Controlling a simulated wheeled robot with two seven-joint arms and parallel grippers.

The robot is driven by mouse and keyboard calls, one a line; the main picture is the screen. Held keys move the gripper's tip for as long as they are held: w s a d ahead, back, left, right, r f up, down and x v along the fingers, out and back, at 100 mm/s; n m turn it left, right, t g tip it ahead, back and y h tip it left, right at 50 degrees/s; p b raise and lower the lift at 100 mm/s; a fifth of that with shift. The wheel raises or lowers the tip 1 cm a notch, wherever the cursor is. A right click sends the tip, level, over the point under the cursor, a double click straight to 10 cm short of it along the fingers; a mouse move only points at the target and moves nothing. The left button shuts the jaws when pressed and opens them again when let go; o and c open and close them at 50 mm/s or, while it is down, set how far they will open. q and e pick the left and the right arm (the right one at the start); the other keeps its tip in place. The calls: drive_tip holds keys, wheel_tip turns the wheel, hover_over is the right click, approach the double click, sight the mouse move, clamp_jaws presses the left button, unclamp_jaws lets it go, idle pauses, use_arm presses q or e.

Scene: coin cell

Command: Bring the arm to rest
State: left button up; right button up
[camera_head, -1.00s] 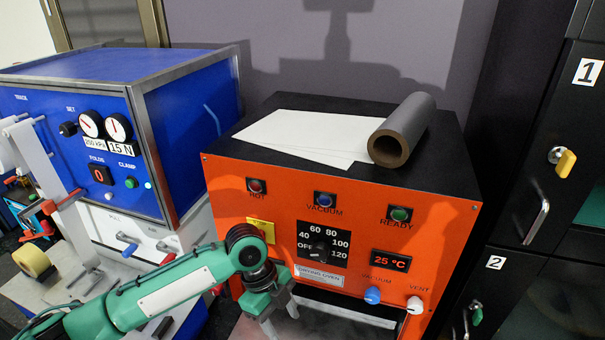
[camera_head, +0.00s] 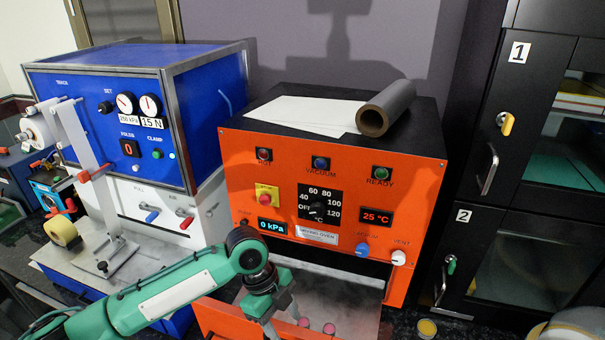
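My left arm comes in from the lower left. Its gripper (camera_head: 278,315) is in front of the orange oven (camera_head: 240,160), over the lowered orange door (camera_head: 218,318). The two fingers look spread apart with nothing seen between them; their tips are near or past the bottom edge of the picture. My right gripper is not in view. The oven's chamber (camera_head: 345,300) is open below the panel, and small pink-topped pieces (camera_head: 304,322) show beside my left gripper. The oven's displays read 0 kPa and 25 °C.
White sheets (camera_head: 300,112) and a dark roll (camera_head: 386,107) lie on the oven. Black numbered cabinets (camera_head: 490,205) stand at right.

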use_arm(q)
drive_tip(key=s+f+n+t+h, duration=0.2)
drive_tip(key=s+f+n+t, duration=0.25)
drive_tip(key=s+n, duration=0.4)
drive_tip(key=s+a+f+n+y, duration=0.2)
drive_tip(key=s+a+n, duration=0.2)
drive_tip(key=a+n, duration=0.15)
drive_tip(key=s+a+f+n+t+y, duration=0.1)
drive_tip(key=s+a+f+n+y, duration=0.2)
drive_tip(key=a, duration=0.4)
drive_tip(key=s+a+f+n+y, duration=0.1)
drive_tip(key=s+a+f+n, duration=0.1)
drive_tip(key=s+a+n, duration=0.35)
wheel_tip(320, 180, down, 37)
drive_tip(key=b, duration=0.6)
drive_tip(key=s+a+f+g+b, duration=0.1)
drive_tip(key=s+a+f+b, duration=0.1)
drive_tip(key=s+f, duration=0.7)
drive_tip(key=s+a+f+g+b, duration=0.1)
drive_tip(key=s+a+f+b, duration=0.1)
drive_tip(key=s+f, duration=0.6)
wheel_tip(320, 180, down, 5)
drive_tip(key=shift+s+a, duration=0.15)
drive_tip(key=shift+s, duration=0.25)
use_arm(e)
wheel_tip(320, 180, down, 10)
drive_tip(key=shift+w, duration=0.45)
